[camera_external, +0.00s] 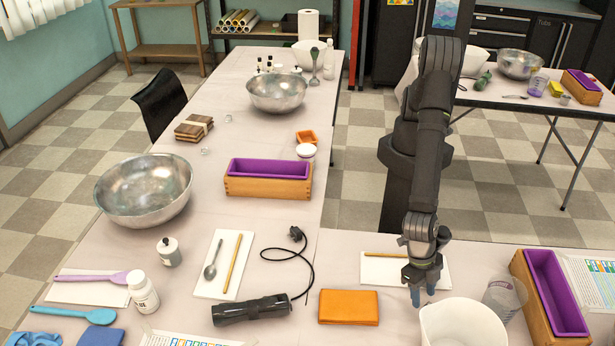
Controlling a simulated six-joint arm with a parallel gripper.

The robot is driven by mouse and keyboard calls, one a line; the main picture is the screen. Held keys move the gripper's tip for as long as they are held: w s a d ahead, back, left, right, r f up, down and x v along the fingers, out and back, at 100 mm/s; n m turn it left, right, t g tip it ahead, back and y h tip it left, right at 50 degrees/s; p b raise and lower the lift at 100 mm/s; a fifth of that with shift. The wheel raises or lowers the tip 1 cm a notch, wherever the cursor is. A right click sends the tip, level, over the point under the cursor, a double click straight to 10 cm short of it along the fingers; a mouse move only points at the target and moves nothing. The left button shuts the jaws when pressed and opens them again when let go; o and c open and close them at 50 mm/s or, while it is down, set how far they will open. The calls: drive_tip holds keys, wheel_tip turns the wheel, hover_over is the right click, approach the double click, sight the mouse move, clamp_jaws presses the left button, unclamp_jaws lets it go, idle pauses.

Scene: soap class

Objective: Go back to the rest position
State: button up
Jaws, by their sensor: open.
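My gripper (422,295) is at the lower right of the outside view, pointing down with blue-grey fingertips. It is open, and I see nothing between the fingers. It hangs just behind and left of a white bowl (462,325) and right of an orange folded cloth or block (348,307). My arm rises from its dark base between the tables and bends down to the front table. Whether the fingertips touch the bowl's rim or the table cannot be told from this view.
A white sheet with a pencil-like stick (385,255) lies behind my gripper. A clear cup (500,297) and a wooden mould with purple liner (550,295) stand right. A black stick blender (252,310) with cable lies left. Metal bowls (145,190) and another mould (268,178) stand farther back.

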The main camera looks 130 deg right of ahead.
drive_tip(key=shift+a+f, duration=0.3)
drive_tip(key=shift+a, duration=0.35)
drive_tip(key=shift+a+f, duration=0.25)
drive_tip(key=shift+a, duration=0.35)
drive_tip(key=shift+w+d+r, duration=0.4)
drive_tip(key=shift+r, duration=0.15)
